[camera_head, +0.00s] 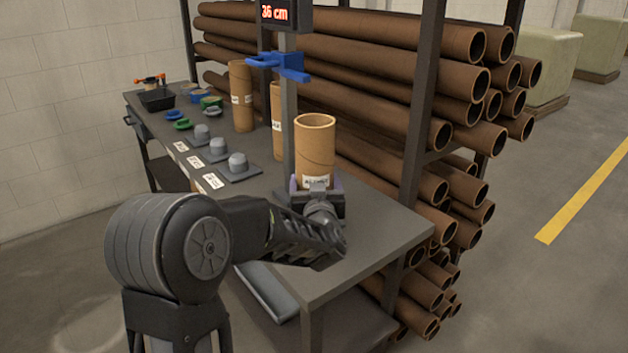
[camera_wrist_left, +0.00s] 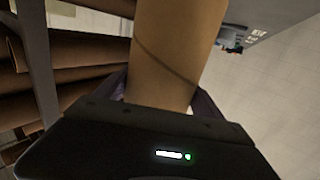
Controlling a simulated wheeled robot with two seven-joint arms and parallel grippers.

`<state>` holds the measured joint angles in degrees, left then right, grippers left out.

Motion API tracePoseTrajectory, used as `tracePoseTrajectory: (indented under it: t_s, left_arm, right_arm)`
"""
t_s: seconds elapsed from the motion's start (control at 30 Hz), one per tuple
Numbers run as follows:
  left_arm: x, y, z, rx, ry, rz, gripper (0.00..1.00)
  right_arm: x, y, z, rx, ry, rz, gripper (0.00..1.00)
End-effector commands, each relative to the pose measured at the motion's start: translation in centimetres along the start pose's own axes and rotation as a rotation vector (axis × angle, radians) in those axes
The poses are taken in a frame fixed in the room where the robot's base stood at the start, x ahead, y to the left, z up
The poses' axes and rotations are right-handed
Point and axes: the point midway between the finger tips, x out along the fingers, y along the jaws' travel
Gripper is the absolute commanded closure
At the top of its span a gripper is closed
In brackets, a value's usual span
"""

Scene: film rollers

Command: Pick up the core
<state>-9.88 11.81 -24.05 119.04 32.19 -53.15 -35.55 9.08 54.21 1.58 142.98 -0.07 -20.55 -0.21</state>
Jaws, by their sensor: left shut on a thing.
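A brown cardboard core (camera_head: 315,150) stands upright near the front right of the grey bench, with a white label low on its side. My left gripper (camera_head: 317,187) is shut on the core near its lower end, around the label. The core also fills the middle of the left wrist view (camera_wrist_left: 178,50), between the fingers (camera_wrist_left: 160,95). I cannot tell whether the core's bottom touches the bench, as the gripper hides it. My right gripper is not in view.
A post with a blue bracket (camera_head: 283,65) and a display (camera_head: 273,13) reading 36 cm stands just behind the core. Two more cores (camera_head: 241,95) (camera_head: 277,120) and several grey plugs (camera_head: 238,162) are farther back on the bench (camera_head: 385,228). A rack of long tubes (camera_head: 375,70) lines the right.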

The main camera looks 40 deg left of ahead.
Motion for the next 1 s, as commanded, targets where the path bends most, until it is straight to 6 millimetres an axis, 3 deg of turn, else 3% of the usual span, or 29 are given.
tracePoseTrajectory:
  t_s: [0.53, 0.73, 1.0]
  left_arm:
    - [-12.6, 0.1, 0.5, -0.002, 0.002, 0.003, 0.78]
    - [-14.5, 0.0, 0.6, 0.0, 0.003, 0.001, 0.78]
    - [-14.7, 0.0, 0.7, 0.0, 0.002, 0.0, 0.78]
  right_arm:
    - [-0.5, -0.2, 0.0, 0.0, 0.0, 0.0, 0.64]
    - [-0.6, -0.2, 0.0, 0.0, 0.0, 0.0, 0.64]
    - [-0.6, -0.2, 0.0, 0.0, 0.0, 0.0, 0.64]
